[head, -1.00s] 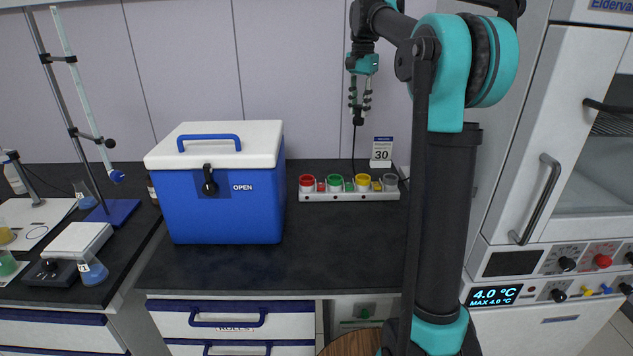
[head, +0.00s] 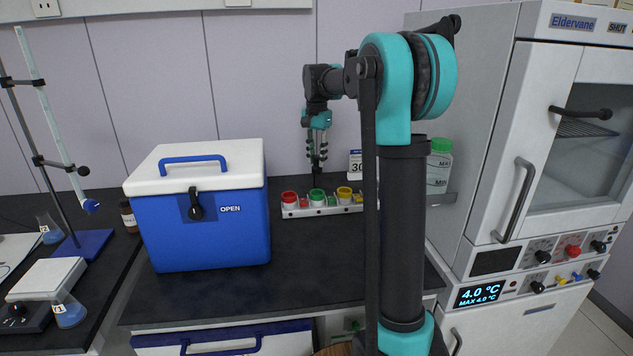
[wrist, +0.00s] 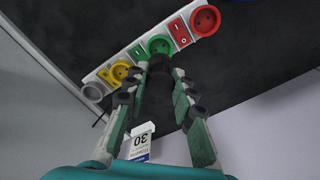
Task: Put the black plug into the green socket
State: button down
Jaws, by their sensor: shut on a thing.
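My gripper (head: 317,150) is shut on the black plug (head: 317,173) and points down, with the plug below the fingertips. In the head view it is just above the green socket (head: 317,194), in line with it. In the wrist view the fingers (wrist: 162,78) close around the dark plug (wrist: 160,63), which is beside the near edge of the green socket (wrist: 159,45). The fingers partly hide the plug. I cannot tell whether its tip touches the socket.
The white power strip also bears a red socket (head: 289,197), a yellow socket (head: 344,192) and a grey socket (wrist: 92,93), with coloured switches between. A blue cooler (head: 205,225) stands to the left. The front counter is clear.

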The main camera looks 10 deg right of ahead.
aim_at(317, 156)
jog(key=shift+f, duration=4.25)
jog(key=shift+f, duration=0.25)
jog(key=c, duration=1.3)
grip_release()
jog(key=shift+o, duration=0.2)
notch_tip(317, 156, up, 13)
jog(key=shift+f, duration=0.2)
jog(key=shift+s, duration=0.1)
